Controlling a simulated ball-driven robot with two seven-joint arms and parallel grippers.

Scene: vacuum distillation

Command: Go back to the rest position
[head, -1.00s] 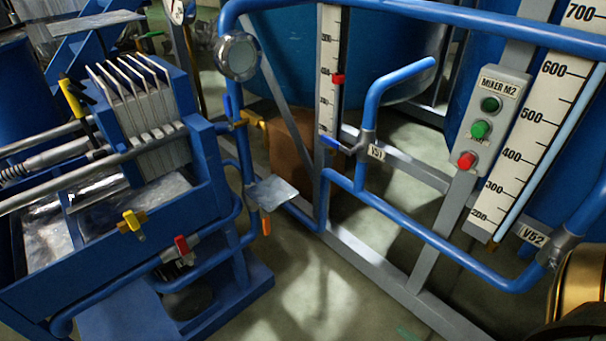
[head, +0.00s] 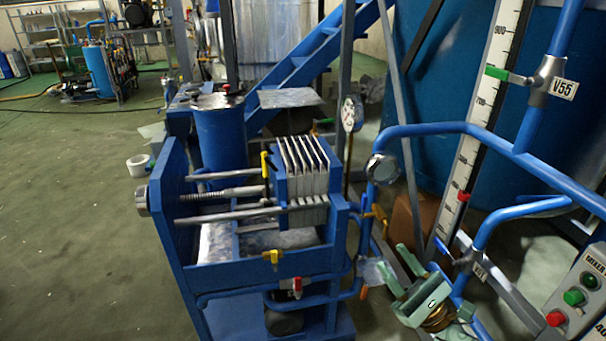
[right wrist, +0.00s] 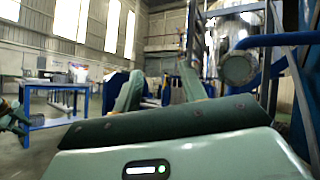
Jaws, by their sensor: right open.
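My right gripper (head: 398,268) is pale green and shows low right of centre in the head view. It is open, with its two fingers apart and nothing seen between them. It is in front of the blue pipe frame, just right of the filter press (head: 270,265). In the right wrist view its fingers (right wrist: 158,90) stand apart, above the dark pad of the gripper body. A small green shape at the left edge of the right wrist view may be my left gripper; its jaws cannot be made out. The head view does not show my left gripper.
Blue pipes (head: 440,128) with valve V55 (head: 550,80), a level scale (head: 480,100) and a mixer button box (head: 580,295) stand at the right. A blue staircase (head: 315,60) is behind the press. Open green floor (head: 70,220) lies at the left.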

